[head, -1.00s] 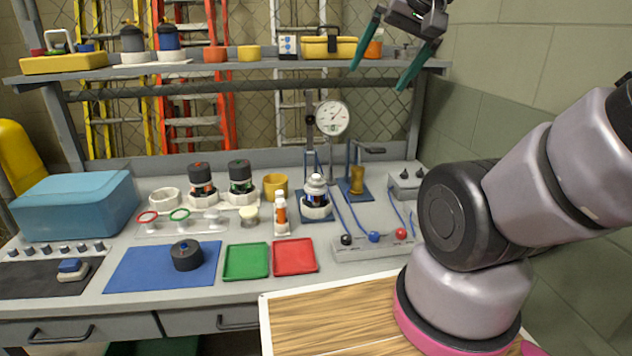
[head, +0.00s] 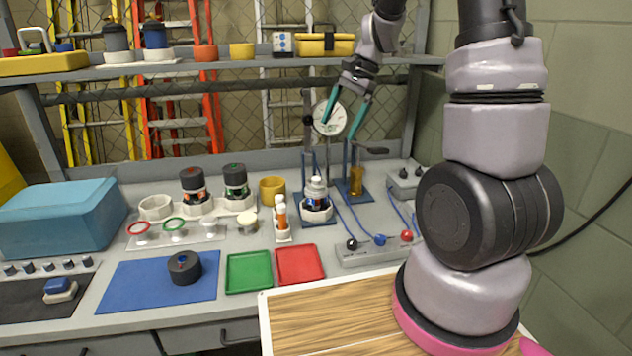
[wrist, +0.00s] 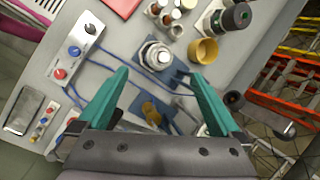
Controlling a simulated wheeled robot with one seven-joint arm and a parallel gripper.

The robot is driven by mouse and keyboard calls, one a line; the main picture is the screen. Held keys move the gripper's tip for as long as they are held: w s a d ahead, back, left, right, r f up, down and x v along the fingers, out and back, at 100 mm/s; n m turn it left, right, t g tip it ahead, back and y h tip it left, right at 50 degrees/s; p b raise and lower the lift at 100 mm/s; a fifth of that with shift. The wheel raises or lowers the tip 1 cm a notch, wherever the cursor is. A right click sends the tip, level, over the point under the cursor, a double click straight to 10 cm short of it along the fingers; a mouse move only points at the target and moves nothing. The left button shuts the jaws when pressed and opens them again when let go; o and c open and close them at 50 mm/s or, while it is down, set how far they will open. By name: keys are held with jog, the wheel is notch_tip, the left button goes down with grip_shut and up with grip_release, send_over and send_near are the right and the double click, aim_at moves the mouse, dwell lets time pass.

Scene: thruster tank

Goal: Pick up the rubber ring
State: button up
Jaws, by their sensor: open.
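A red ring (head: 139,228) and a green ring (head: 174,224) sit on a pale strip (head: 190,240) at the left middle of the bench in the head view; I cannot tell which is rubber. A thick white ring (head: 156,207) lies behind them. My gripper (head: 338,130) is open and empty, high above the bench's right part and in front of the dial gauge (head: 329,116), well to the right of the rings. In the wrist view my gripper (wrist: 158,76) points down over a white-topped assembly (wrist: 156,55). The red and green rings are not clear there.
A blue mat (head: 150,290) holds a dark round part (head: 184,267). A green tray (head: 249,272) and a red tray (head: 300,264) lie beside it. Upright dark canisters (head: 193,184), a yellow cup (head: 272,188) and a teal box (head: 62,218) crowd the back. A shelf (head: 230,66) runs above.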

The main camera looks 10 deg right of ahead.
jog(key=m+g, duration=0.1)
jog(key=m, duration=0.1)
send_near(318, 178)
jog(key=shift+x, duration=4.25)
jog(key=shift+d, duration=0.1)
jog(key=c, duration=1.3)
notch_tip(318, 178, up, 10)
